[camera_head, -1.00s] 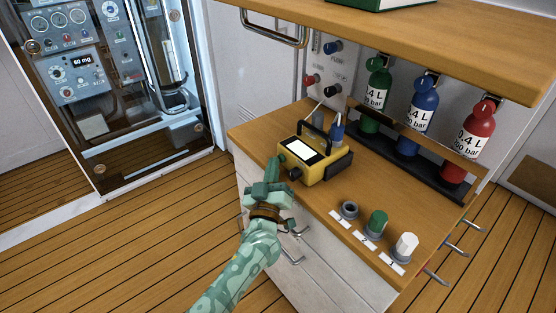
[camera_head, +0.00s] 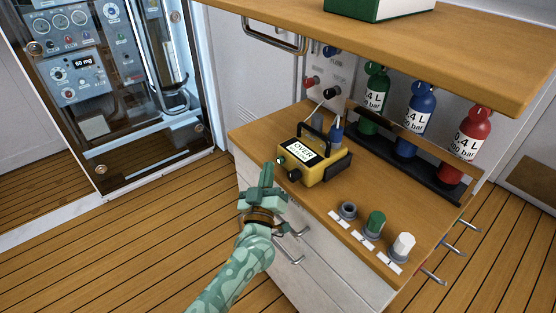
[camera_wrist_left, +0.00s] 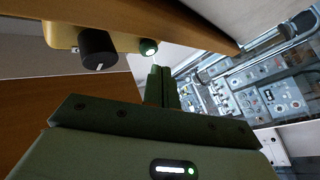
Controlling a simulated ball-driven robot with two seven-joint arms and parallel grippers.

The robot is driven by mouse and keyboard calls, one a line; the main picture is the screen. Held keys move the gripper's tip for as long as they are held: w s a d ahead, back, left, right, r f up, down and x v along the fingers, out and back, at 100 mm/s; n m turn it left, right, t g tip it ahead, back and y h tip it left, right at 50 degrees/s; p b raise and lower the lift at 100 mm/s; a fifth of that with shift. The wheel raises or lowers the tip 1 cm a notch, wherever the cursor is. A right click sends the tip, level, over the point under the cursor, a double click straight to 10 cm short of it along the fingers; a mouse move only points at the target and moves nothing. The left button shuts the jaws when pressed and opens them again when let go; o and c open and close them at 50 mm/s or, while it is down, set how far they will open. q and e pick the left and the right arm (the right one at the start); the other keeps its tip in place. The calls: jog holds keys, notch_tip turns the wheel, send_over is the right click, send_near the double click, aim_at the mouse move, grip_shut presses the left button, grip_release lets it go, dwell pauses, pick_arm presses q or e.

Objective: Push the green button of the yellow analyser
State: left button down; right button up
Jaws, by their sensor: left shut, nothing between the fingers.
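The yellow analyser (camera_head: 325,172) stands on the wooden counter, with a black handle on top. Its screen (camera_head: 300,152) shows dark text that reads "OVER" with a smaller line below. On its front face are a black knob (camera_head: 295,175) and a small round button (camera_head: 281,160), green with a pale rim in the left wrist view (camera_wrist_left: 148,47). My left gripper (camera_head: 266,173) is shut and empty, in front of the analyser at its button side. In the left wrist view its fingers (camera_wrist_left: 160,85) are apart from the button. My right gripper is out of view.
Gas bottles (camera_head: 418,110) stand at the back. A shelf (camera_head: 420,45) overhangs the counter.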

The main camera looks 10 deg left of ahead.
pick_arm(q)
jog(key=s+a+p, duration=0.1)
jog(key=s, duration=0.1)
jog(key=s+a+p, duration=0.1)
jog(key=s+a, duration=0.1)
jog(key=shift+p, duration=0.3)
dwell(0.3)
dwell(0.3)
